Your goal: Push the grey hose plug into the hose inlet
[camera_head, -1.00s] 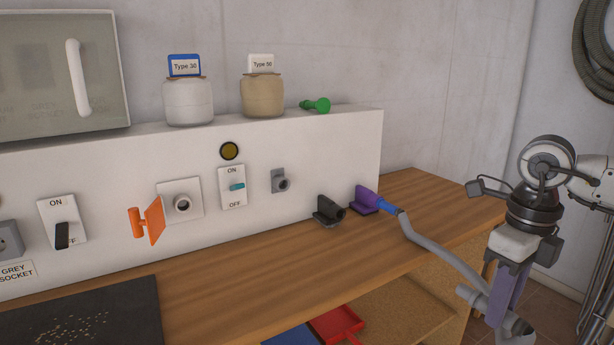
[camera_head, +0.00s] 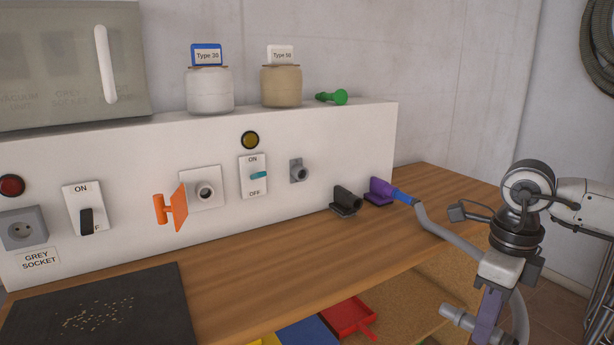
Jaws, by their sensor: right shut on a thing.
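The grey hose plug (camera_head: 457,315) is a short grey cylinder at the lower right, lying roughly sideways and pointing left. My right gripper (camera_head: 484,328) points down and is shut on the plug end of the grey hose (camera_head: 440,235); its fingertips are partly cut off by the lower edge. The plug is in front of the bench, well away from the panel. A round inlet on a white plate (camera_head: 205,191), with an orange flap (camera_head: 174,208) swung open, is on the white panel. A smaller grey round fitting (camera_head: 299,171) is to its right. My left gripper is not in view.
The hose's other end has a blue connector (camera_head: 404,197) at a purple holder (camera_head: 381,190) on the bench. A black holder (camera_head: 346,200) stands beside it. A red tray (camera_head: 350,314) is on the shelf below. The wooden bench top (camera_head: 270,250) before the panel is mostly clear.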

